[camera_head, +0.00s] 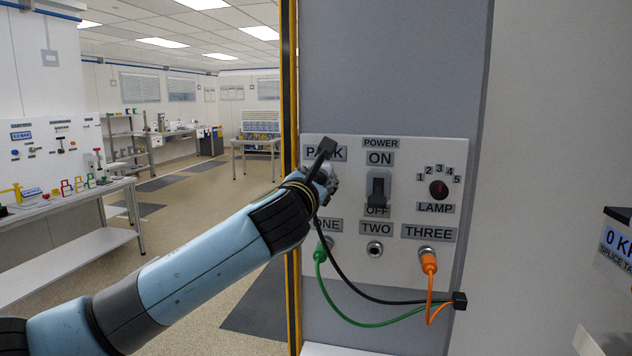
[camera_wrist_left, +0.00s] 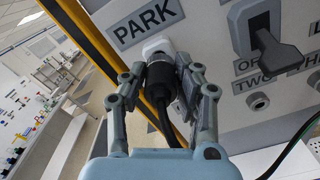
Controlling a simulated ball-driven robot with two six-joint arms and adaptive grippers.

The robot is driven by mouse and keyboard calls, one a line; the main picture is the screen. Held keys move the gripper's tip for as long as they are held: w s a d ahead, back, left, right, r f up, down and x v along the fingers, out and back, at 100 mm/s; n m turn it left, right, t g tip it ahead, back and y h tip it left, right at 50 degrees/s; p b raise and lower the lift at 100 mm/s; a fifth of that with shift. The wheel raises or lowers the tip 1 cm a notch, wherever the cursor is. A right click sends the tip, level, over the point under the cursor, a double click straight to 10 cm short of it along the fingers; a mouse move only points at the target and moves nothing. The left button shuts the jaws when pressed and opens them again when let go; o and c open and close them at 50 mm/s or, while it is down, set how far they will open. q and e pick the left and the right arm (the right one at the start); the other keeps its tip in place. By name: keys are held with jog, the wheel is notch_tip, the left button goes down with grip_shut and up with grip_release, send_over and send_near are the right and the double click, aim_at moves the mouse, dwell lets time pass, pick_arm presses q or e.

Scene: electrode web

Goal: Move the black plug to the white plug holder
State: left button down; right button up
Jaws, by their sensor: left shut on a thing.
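My left gripper (camera_head: 330,178) is at the upper left of the panel, just below the PARK label (camera_head: 325,152). In the left wrist view my left gripper (camera_wrist_left: 166,100) is shut on the black plug (camera_wrist_left: 161,78), one finger on each side. The white plug holder (camera_wrist_left: 157,46) is under the PARK label, directly beyond the plug's front end. The plug's front meets the holder in this view; I cannot tell how deep it sits. In the head view the gripper hides the plug and holder. My right gripper is not in view.
The black cable hangs from the gripper to a black block (camera_head: 459,300). A green plug (camera_head: 320,254) is at ONE, an orange plug (camera_head: 428,262) at THREE; socket TWO (camera_head: 375,249) is empty. A power switch (camera_head: 378,187) and lamp knob (camera_head: 438,189) are right of the gripper.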

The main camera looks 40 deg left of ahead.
pick_arm(q)
jog(key=shift+x, duration=0.85)
jog(key=c, duration=0.9)
grip_release()
jog(key=shift+s+d, duration=0.1)
jog(key=shift+s, duration=0.05)
jog(key=v, duration=1.1)
jog(key=shift+s+d, duration=0.15)
jog(key=shift+s, duration=0.1)
